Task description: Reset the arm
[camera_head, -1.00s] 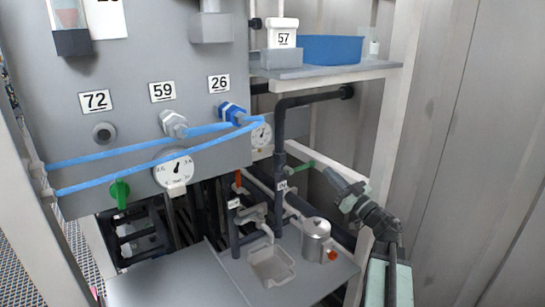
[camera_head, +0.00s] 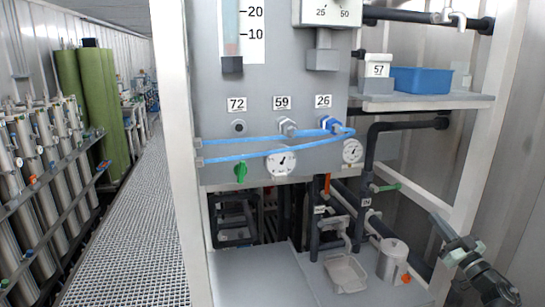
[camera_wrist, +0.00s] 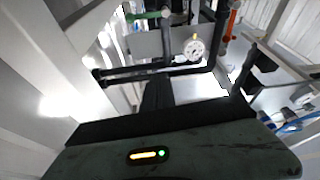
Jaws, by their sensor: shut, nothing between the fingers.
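My gripper (camera_head: 436,222) shows at the lower right of the head view, at the end of my dark arm. Its fingers point up and to the left, in front of the pale frame post. It is shut and holds nothing. The arm runs off the lower right of the picture, so its lower part is hidden. In the wrist view, a dark panel of my own body with an orange and a green light fills the bottom.
A valve panel (camera_head: 215,115) with gauges and blue tubes (camera_head: 240,153) stands ahead. A shelf (camera_head: 425,102) holds a blue bin (camera_head: 420,80). A metal canister (camera_head: 392,262) stands on the lower bench. The grated walkway (camera_head: 130,230) at left is clear, beside racked cylinders (camera_head: 40,190).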

